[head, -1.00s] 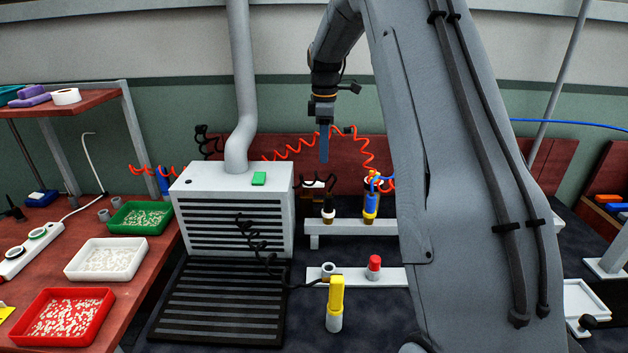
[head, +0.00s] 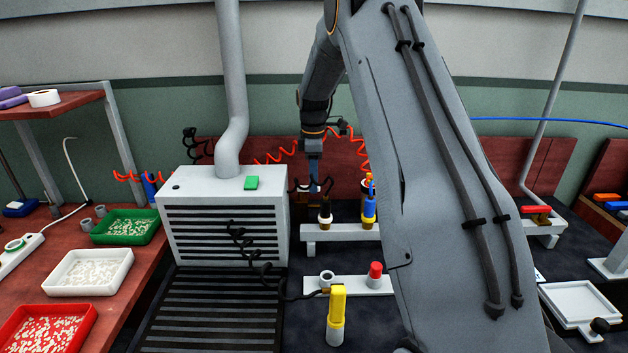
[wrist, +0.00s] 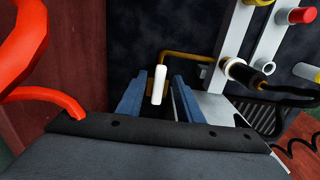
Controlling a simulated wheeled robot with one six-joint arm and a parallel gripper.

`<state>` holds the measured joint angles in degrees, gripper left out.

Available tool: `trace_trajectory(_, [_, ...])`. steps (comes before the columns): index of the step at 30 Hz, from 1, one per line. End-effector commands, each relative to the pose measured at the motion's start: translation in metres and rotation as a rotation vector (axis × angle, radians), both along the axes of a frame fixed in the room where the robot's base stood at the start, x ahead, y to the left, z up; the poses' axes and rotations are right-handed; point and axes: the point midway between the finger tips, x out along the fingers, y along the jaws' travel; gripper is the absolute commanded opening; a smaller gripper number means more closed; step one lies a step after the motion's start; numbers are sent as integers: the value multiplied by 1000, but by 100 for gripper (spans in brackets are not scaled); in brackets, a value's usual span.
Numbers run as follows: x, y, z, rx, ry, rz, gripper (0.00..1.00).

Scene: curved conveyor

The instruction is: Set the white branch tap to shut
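The white branch tap handle (wrist: 160,85) shows in the wrist view as a short white lever, on a brass-coloured pipe (wrist: 190,57). My gripper (wrist: 158,90) has its two blue fingers apart, one on each side of the handle. Dark gaps show between handle and fingers, so I see no contact. In the head view my gripper (head: 314,178) points down near the red-brown back board, behind the white holder rail. There the tap is mostly hidden by the fingers and cannot be made out clearly.
A white rail (head: 345,232) with upright tools stands in front of my gripper. A grey vented box (head: 225,220) is on the left. A red coiled hose (wrist: 30,50) passes close by at left in the wrist view.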

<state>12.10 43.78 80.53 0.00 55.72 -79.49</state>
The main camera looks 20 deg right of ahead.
Motion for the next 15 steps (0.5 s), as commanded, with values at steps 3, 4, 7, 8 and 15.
trace_trajectory(3, [0,-1,-5,0,0,-2,33])
trace_trajectory(4, [0,-2,-6,0,0,-2,33])
trace_trajectory(7, [0,-2,-7,0,0,-2,33])
trace_trajectory(8, [0,-2,-7,0,0,-2,33])
trace_trajectory(15, [0,-2,-7,0,0,-2,9])
